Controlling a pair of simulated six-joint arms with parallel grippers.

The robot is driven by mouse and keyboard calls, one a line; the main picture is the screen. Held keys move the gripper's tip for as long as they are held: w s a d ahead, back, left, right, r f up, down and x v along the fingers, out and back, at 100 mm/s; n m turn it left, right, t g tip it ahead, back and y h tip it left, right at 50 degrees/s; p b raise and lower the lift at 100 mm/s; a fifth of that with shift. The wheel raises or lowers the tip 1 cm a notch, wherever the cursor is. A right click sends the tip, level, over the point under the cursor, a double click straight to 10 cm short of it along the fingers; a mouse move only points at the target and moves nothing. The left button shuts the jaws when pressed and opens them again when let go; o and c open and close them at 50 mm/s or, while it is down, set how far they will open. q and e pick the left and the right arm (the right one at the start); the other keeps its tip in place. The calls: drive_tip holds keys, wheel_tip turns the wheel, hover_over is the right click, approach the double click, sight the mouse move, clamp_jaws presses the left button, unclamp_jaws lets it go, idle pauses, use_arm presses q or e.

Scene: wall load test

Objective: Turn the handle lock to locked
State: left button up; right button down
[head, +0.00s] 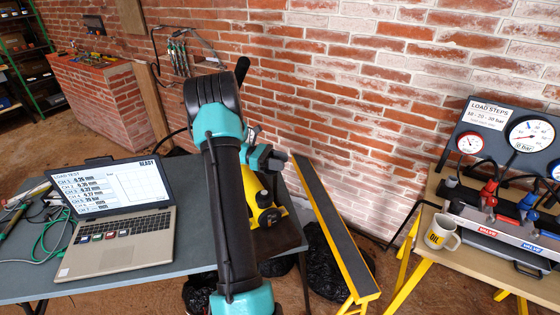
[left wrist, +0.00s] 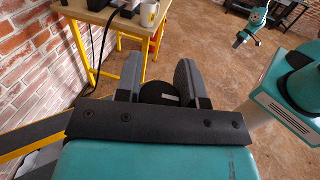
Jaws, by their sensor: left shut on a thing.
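A yellow pump-like device (head: 279,196) with black round parts stands on the left table, partly hidden by my left arm. My left gripper (head: 279,160) is just above it. In the left wrist view my left gripper (left wrist: 158,84) is shut on a black round part (left wrist: 158,92) with a small pale mark, one grey finger on each side. I cannot tell from these frames which way the lock is set. A black lever end (head: 242,70) rises behind my arm. My right gripper (left wrist: 241,39) shows small at the top right of the left wrist view, apart from everything; its jaws are unclear.
A laptop (head: 118,225) showing READY is on the left table (head: 190,260). A gauge panel (head: 490,120), valves and an OIL mug (head: 442,233) are on the right table (head: 488,258).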

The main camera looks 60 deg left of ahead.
use_arm(q)
drive_tip(key=shift+s+d+m+g+h, duration=0.1)
drive_tip(key=shift+s+m+g+h, duration=0.05)
drive_tip(key=shift+m+g+h, duration=1.2)
drive_tip(key=shift+g, duration=0.45)
drive_tip(key=o, duration=0.9)
